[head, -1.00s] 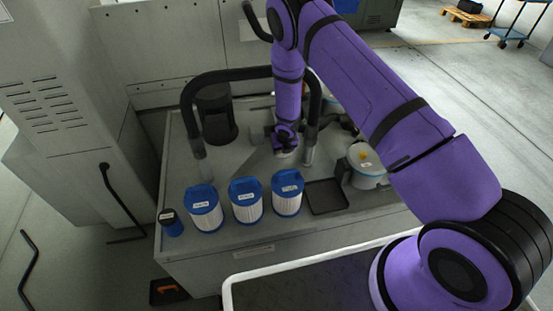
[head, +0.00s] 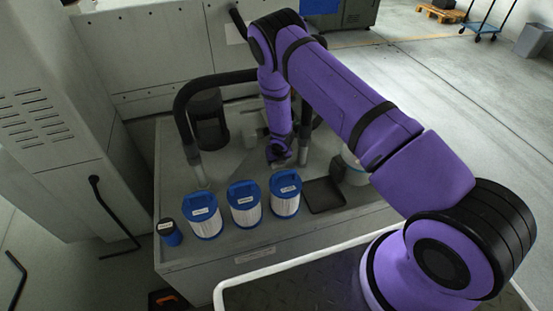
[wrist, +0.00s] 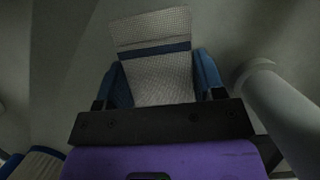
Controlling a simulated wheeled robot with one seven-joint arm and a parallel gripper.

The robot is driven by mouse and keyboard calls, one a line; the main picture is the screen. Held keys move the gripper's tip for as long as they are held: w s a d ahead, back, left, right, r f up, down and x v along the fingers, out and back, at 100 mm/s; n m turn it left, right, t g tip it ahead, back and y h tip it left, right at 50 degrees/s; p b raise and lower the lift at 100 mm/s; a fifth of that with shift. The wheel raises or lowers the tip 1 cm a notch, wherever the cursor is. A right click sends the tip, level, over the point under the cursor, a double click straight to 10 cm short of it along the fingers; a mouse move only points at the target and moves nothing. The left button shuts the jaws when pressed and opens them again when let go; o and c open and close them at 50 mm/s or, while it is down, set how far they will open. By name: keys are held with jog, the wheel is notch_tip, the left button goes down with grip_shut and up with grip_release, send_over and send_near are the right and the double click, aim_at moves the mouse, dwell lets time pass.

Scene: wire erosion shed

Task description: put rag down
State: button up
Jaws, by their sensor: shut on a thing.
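The rag (wrist: 155,77) is a pale woven cloth with a dark blue stripe, seen in the wrist view. My gripper (wrist: 160,85) has its two blue fingers on either side of the rag and is shut on it. In the head view, my gripper (head: 278,155) points down over the grey bench top (head: 238,168), behind the row of filters. The rag is hard to make out in the head view, and I cannot tell whether it touches the bench.
Three blue-capped white filters (head: 244,205) and a small dark blue container (head: 170,233) stand along the front. A shallow dark tray (head: 324,196) lies to their right. A black hose (head: 188,95) arches at the left, by a dark cylinder (head: 209,120). A pale pot (head: 350,168) is partly hidden.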

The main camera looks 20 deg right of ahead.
jog(key=shift+s+f, duration=0.1)
jog(key=shift+f, duration=0.15)
jog(key=o, duration=1.2)
jog(key=shift+s+f, duration=0.1)
jog(key=shift+d, duration=0.2)
jog(key=shift+d+r, duration=0.15)
jog(key=shift+r, duration=0.2)
jog(key=v, duration=1.2)
jog(key=shift+w+a+r, duration=0.2)
jog(key=shift+a+r, duration=0.1)
jog(key=shift+r, duration=0.05)
